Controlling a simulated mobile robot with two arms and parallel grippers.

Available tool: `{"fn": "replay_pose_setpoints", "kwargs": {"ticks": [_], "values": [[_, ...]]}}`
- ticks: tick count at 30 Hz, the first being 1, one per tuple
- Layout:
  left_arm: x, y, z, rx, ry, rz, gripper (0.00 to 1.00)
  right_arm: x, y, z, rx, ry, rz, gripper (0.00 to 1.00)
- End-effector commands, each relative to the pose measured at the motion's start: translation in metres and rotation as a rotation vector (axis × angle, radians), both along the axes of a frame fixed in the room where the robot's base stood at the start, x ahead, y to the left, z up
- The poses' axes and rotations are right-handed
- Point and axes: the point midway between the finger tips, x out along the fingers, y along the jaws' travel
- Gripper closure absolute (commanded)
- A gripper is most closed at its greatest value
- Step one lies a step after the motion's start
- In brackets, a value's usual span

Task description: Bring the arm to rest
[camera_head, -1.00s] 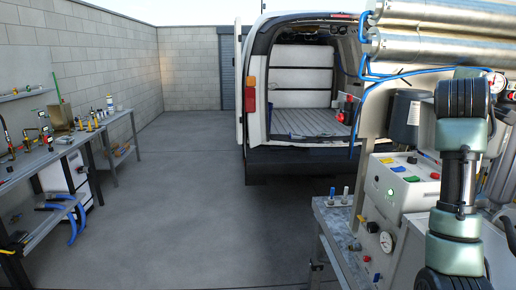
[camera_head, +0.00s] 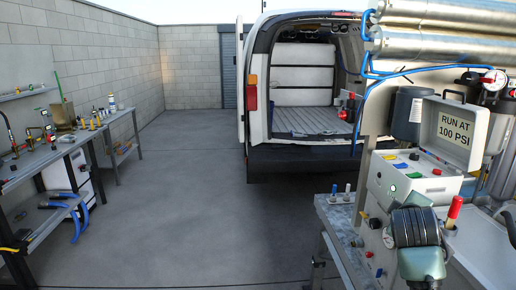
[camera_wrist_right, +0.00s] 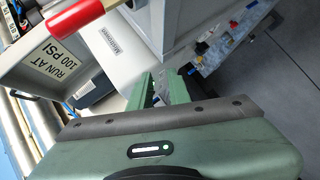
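My right arm shows at the bottom right of the head view as a green and black wrist (camera_head: 418,243), low in front of the control box. In the right wrist view my right gripper (camera_wrist_right: 161,84) has its two green fingers apart, with a gap between them and nothing clearly held. Its fingertips point toward the grey-white cabinet side. My left gripper is in neither view.
The control box (camera_head: 382,178) has an open lid with a sign (camera_head: 456,129) reading "RUN AT 100 PSI". A red handle (camera_head: 454,209) stands close beside my wrist. Steel tubes (camera_head: 445,44) lie above. A tool bench (camera_head: 60,150) is at left; the floor (camera_head: 170,220) between is clear.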

Motion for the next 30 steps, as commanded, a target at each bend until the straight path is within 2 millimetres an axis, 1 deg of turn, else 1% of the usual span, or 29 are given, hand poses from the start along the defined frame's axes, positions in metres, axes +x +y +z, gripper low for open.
{"fn": "replay_pose_setpoints", "kwargs": {"ticks": [1,2,3,5,6,8,9,11,12,15,19,24,30], "values": [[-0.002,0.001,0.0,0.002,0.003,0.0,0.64,-0.016,0.012,-0.039,0.052,0.034,0.006,0.82],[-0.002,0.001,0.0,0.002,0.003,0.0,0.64,-0.026,0.019,-0.059,0.087,0.051,0.007,0.82],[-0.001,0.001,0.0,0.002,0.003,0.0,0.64,-0.04,0.029,-0.085,0.135,0.072,0.006,0.82],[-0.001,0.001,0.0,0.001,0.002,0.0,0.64,-0.064,0.043,-0.121,0.207,0.106,0.002,0.82],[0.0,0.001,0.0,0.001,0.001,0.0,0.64,-0.082,0.053,-0.145,0.256,0.133,-0.005,0.82],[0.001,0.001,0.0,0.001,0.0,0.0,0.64,-0.112,0.067,-0.177,0.331,0.171,-0.018,0.82],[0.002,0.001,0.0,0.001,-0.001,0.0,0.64,-0.133,0.077,-0.197,0.383,0.201,-0.029,0.82],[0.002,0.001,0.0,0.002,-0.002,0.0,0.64,-0.167,0.092,-0.225,0.459,0.245,-0.051,0.82],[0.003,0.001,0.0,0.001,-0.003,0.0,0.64,-0.189,0.101,-0.24,0.509,0.272,-0.071,0.82],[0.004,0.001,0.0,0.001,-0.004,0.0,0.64,-0.239,0.12,-0.268,0.614,0.336,-0.116,0.82],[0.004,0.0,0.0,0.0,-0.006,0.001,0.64,-0.289,0.138,-0.288,0.712,0.4,-0.172,0.82],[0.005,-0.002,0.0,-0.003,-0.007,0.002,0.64,-0.34,0.155,-0.301,0.807,0.466,-0.238,0.82],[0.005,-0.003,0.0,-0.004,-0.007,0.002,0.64,-0.392,0.172,-0.307,0.899,0.535,-0.316,0.82]]}}
